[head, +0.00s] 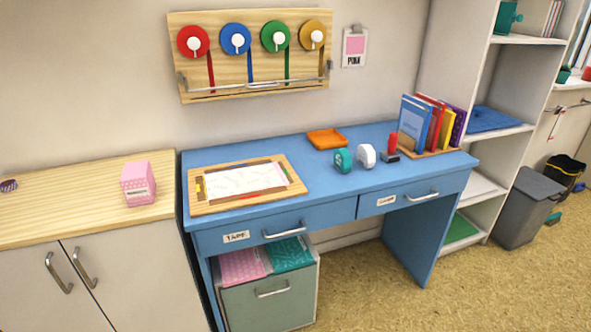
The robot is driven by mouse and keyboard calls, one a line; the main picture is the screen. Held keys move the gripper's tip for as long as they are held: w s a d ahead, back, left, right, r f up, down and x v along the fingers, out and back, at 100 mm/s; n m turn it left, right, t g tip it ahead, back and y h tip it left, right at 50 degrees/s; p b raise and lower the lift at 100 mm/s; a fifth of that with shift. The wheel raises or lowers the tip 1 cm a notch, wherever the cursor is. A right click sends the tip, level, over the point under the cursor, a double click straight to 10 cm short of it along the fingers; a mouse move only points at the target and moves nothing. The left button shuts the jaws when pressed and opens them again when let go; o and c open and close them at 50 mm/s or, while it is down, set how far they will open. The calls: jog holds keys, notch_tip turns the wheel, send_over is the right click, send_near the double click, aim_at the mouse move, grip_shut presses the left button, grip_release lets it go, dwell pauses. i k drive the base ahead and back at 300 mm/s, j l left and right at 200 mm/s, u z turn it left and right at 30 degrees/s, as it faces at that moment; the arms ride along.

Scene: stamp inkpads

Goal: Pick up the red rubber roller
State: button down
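A small upright red object (392,143) stands towards the right of the blue desk (320,190), just left of the book stand. It is the only loose red piece on the desktop, but it is too small to tell whether it is the red rubber roller. A dark grey block (389,157) sits at its foot; I cannot tell whether they are joined. My gripper is not in view.
A white dispenser (366,156) and a green one (342,160) stand close left of the red object. A book stand (430,150) is close on its right. An orange tray (327,139) lies behind. A wooden board (196,201) covers the desk's left; the desk's front right is clear.

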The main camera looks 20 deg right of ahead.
aim_at(389, 156)
jog(key=i+l+z, duration=0.2)
jog(key=i, duration=0.2)
jog(key=i+l+z, duration=0.2)
jog(key=i, duration=0.15)
jog(key=i+l+z, duration=0.2)
jog(key=i, duration=0.2)
jog(key=j, duration=0.1)
